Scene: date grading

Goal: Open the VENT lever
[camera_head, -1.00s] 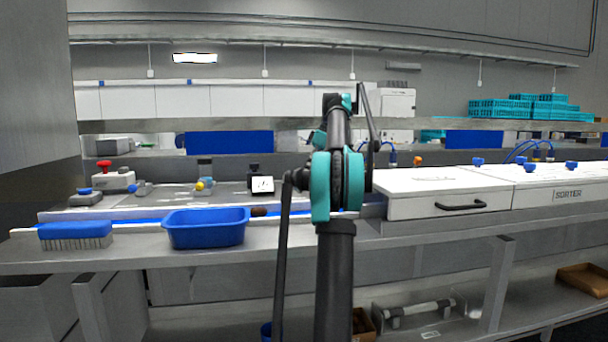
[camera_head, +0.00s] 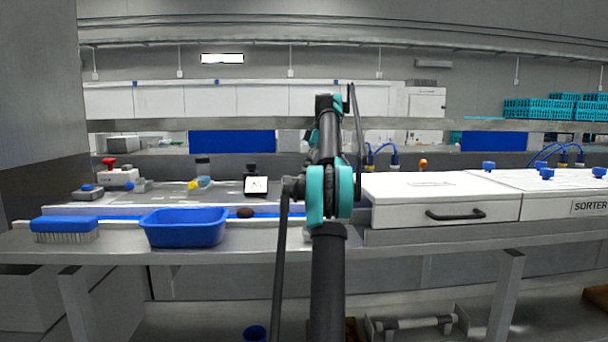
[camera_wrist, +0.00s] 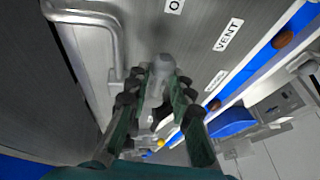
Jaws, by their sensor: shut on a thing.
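In the wrist view my gripper (camera_wrist: 160,84) is shut on a grey, rounded lever end (camera_wrist: 162,64) in front of a brushed metal panel. The white VENT label (camera_wrist: 228,35) is on this panel, up and to the right of the fingers. The fingers hide much of the lever, so its angle is hard to tell. In the head view my arm hides the gripper and the lever.
A bent metal handle (camera_wrist: 112,35) is left of the fingers in the wrist view. A white SORTER unit (camera_head: 545,205) and a black-handled drawer (camera_head: 400,213) are to the right.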

